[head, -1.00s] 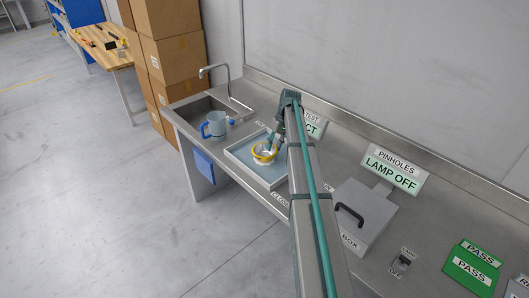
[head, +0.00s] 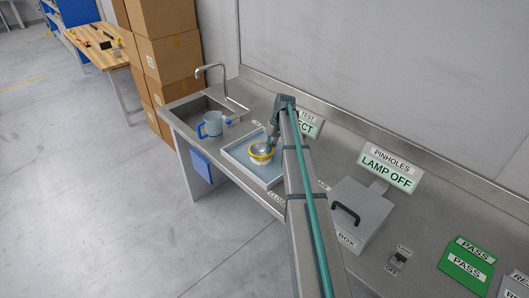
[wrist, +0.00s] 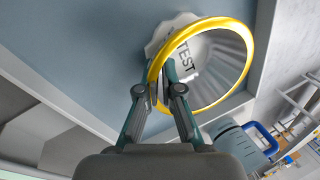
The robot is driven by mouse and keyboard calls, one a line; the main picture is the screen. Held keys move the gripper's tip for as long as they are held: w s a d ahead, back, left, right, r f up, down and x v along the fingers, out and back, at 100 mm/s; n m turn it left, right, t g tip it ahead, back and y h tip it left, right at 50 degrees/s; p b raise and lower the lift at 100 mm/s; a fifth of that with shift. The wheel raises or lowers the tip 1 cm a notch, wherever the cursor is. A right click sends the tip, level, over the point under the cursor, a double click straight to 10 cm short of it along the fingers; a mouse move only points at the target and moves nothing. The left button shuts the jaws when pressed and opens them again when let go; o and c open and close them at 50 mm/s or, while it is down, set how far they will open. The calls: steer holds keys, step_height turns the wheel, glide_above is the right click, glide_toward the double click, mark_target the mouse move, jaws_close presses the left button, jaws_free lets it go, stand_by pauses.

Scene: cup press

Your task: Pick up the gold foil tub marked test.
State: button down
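The gold foil tub (head: 260,153) has a bright gold rim and a pale, ridged inside. It is in the tray at the sink side of the bench. In the wrist view the tub (wrist: 222,62) shows the word TEST inside, on its white bottom. My gripper (wrist: 161,80) is at the near left side of the rim, with one finger inside the tub and one outside. The fingers are close together on the wall. I cannot tell whether the tub is clear of the tray floor. In the head view my gripper (head: 271,143) is partly hidden by my arm.
The shallow tray (head: 236,162) has raised walls and a blue floor. A blue-handled jug (head: 211,124) stands between it and the sink (head: 196,108). A grey box with a black handle (head: 352,212) and a LAMP OFF sign (head: 388,170) stand to the right.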

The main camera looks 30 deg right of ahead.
steer(key=shift+r, duration=0.15)
steer(key=shift+r+b, duration=0.45)
steer(key=shift+b, duration=0.05)
steer(key=s+a+r+b, duration=0.5)
steer(key=s+r, duration=0.6)
steer(key=s, duration=0.2)
steer(key=shift+r, duration=0.4)
